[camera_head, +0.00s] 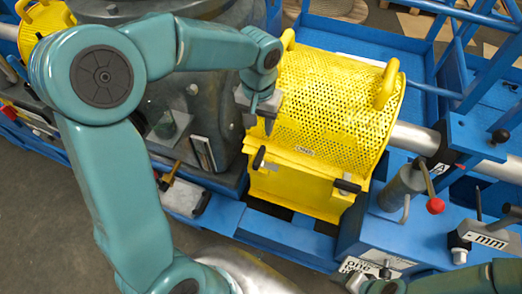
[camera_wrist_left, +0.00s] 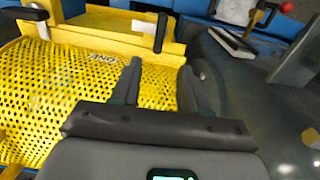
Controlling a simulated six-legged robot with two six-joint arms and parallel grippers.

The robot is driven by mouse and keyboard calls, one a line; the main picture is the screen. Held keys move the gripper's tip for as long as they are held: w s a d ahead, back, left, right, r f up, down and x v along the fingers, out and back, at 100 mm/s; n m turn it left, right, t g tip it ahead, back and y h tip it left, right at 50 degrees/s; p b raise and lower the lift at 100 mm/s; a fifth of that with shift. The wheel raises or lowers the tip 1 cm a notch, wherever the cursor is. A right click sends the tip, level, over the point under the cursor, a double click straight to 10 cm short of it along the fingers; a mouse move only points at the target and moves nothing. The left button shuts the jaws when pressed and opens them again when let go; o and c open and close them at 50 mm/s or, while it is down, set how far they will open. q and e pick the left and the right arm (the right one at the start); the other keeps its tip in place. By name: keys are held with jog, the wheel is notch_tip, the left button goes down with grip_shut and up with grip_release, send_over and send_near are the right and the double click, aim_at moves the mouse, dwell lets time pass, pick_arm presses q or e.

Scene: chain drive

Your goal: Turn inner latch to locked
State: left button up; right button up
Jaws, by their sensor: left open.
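A yellow perforated guard (camera_head: 335,100) covers the drive. Two black latch handles sit along its front edge. The left latch (camera_head: 258,158) stands roughly upright in the head view, and the right latch (camera_head: 346,186) lies nearly sideways. I cannot tell which one is called inner. In the left wrist view the left latch (camera_wrist_left: 160,32) is just beyond my fingertips, and the other latch (camera_wrist_left: 30,14) is at the upper left. My left gripper (camera_head: 270,122) is open and empty, above and a little behind the left latch. Its two fingers (camera_wrist_left: 160,75) show apart, not touching the latch.
A grey cylinder with a red-knobbed lever (camera_head: 434,205) stands right of the guard. A metal shaft (camera_head: 415,138) leaves the guard on the right. A large dark housing (camera_head: 200,120) is close on the left. Blue frame beams (camera_head: 290,235) run along the front.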

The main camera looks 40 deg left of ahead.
aim_at(259, 155)
pick_arm(q)
notch_tip(259, 155, down, 14)
jog(key=shift+f, duration=0.2)
jog(key=shift+s, duration=0.1)
grip_shut()
